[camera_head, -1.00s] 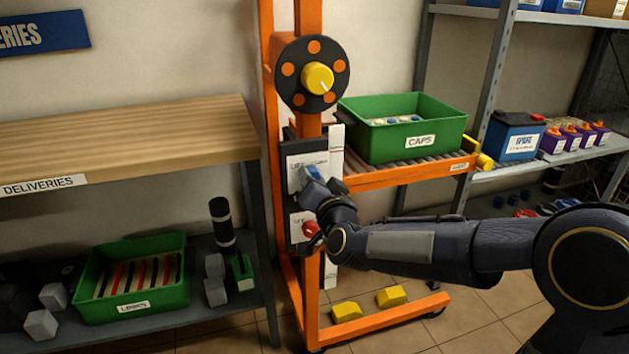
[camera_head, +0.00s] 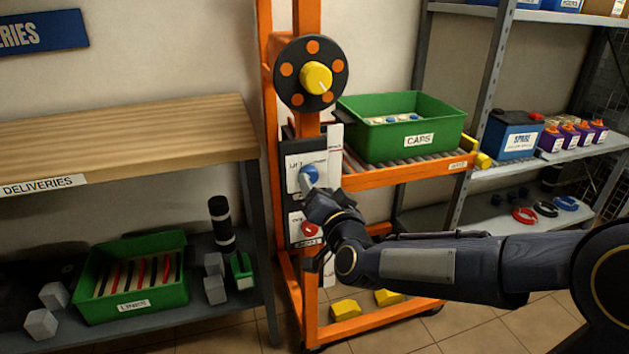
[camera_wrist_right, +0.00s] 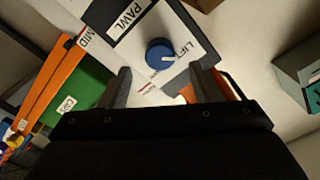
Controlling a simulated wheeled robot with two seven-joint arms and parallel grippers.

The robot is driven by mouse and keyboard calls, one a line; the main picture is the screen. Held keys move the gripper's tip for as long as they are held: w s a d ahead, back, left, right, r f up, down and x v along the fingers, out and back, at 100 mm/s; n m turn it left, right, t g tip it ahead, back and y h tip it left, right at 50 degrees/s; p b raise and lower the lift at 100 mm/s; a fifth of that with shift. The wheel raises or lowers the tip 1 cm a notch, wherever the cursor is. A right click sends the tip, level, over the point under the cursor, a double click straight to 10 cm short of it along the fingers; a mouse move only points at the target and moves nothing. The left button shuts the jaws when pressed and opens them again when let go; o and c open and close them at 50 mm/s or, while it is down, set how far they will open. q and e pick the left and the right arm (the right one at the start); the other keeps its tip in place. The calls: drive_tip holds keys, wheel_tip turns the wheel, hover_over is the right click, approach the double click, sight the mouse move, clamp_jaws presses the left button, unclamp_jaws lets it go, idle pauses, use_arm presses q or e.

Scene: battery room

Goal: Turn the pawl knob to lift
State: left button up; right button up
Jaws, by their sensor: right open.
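The pawl knob (camera_head: 309,174) is a round blue knob on a white plate of the orange lift's panel. In the right wrist view the blue knob (camera_wrist_right: 160,55) has a pale pointer mark, and the plate reads PAWL and LIFT. My right gripper (camera_head: 307,187) is just below and in front of the knob. In the wrist view the right gripper (camera_wrist_right: 160,88) is open, its fingers apart, with the knob ahead between and beyond the fingertips. The fingers do not appear to touch it. My left gripper is out of view.
A red knob (camera_head: 310,229) sits lower on the same panel. A yellow-hubbed black wheel (camera_head: 315,78) is above. A green CAPS bin (camera_head: 350,140) stands on the orange shelf at right. A wooden deliveries bench (camera_head: 120,135) is at left.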

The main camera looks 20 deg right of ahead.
drive_tip(key=s, duration=0.3)
drive_tip(key=shift+s+d, duration=0.1)
drive_tip(key=shift+s, duration=0.3)
drive_tip(key=s+d+f+n+g+y, duration=0.15)
drive_tip(key=s+f+g, duration=0.25)
drive_tip(key=s, duration=0.5)
drive_tip(key=s+d+f+n+g+y, duration=0.15)
drive_tip(key=s+f+g, duration=0.25)
drive_tip(key=s, duration=0.5)
drive_tip(key=s+f+n+g, duration=0.2)
drive_tip(key=s+f+g, duration=0.25)
drive_tip(key=s, duration=0.55)
wheel_tip(320, 180, up, 29)
drive_tip(key=p, duration=2.9)
drive_tip(key=shift+w+n+p, duration=0.2)
drive_tip(key=shift+n+p, duration=0.1)
